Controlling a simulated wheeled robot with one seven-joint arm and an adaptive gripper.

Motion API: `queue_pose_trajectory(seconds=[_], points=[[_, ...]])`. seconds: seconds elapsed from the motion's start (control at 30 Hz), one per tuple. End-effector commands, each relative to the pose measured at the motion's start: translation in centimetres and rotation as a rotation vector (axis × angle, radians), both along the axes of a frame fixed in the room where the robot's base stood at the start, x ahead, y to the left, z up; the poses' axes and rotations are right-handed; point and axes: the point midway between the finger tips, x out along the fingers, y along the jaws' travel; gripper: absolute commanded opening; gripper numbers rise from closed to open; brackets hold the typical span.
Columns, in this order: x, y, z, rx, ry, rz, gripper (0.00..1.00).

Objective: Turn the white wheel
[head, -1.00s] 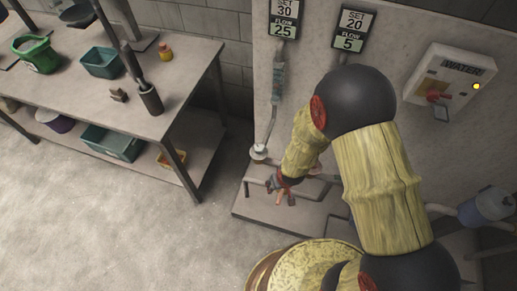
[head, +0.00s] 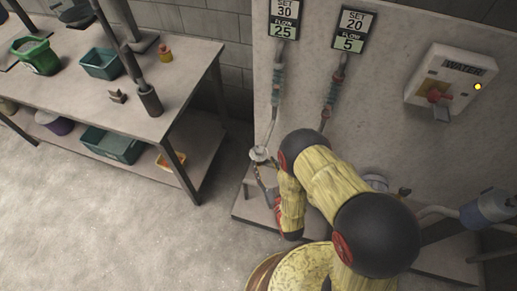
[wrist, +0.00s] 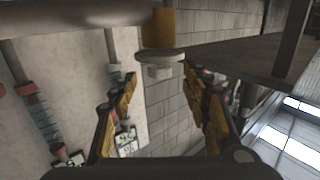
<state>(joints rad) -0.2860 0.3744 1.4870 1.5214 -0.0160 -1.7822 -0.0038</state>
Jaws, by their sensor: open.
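A white wheel (head: 258,154) sits low on the left pipe, under the sign reading SET 30, FLOW 25. In the wrist view a pale round wheel (wrist: 160,57) on an orange-brown stem shows ahead, with a small nub on its near face. My gripper (wrist: 160,80) is open and empty, its fingers left and right of the wheel's line. The wheel appears just beyond or level with the fingertips; contact cannot be told. In the head view my gripper (head: 262,178) is small and dark, just below the left wheel. Another pale wheel (head: 376,182) shows partly behind my arm.
A second sign (head: 354,30) reads SET 20, FLOW 5. A WATER box (head: 450,82) with a red knob and yellow light is on the wall at right. A workbench (head: 185,95) with bins stands at left. The floor between bench and pipe stand is clear.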

Motion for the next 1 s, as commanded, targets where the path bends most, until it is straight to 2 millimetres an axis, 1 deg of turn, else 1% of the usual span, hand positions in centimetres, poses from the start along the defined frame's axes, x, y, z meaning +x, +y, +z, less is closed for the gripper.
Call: queue_pose_trajectory(seconds=[0.07,0.17,0.4,0.6,0.77,1.0], points=[[0.2,0.1,0.7,0.008,-0.025,0.0,0.47],[0.9,0.3,0.9,0.01,-0.033,0.0,0.47],[4.4,1.3,0.7,0.01,-0.032,0.0,0.47],[6.7,2.1,0.7,0.009,-0.031,0.0,0.47],[7.5,2.3,0.8,0.008,-0.029,0.0,0.47],[7.5,2.3,0.8,0.008,-0.029,0.0,0.47]])
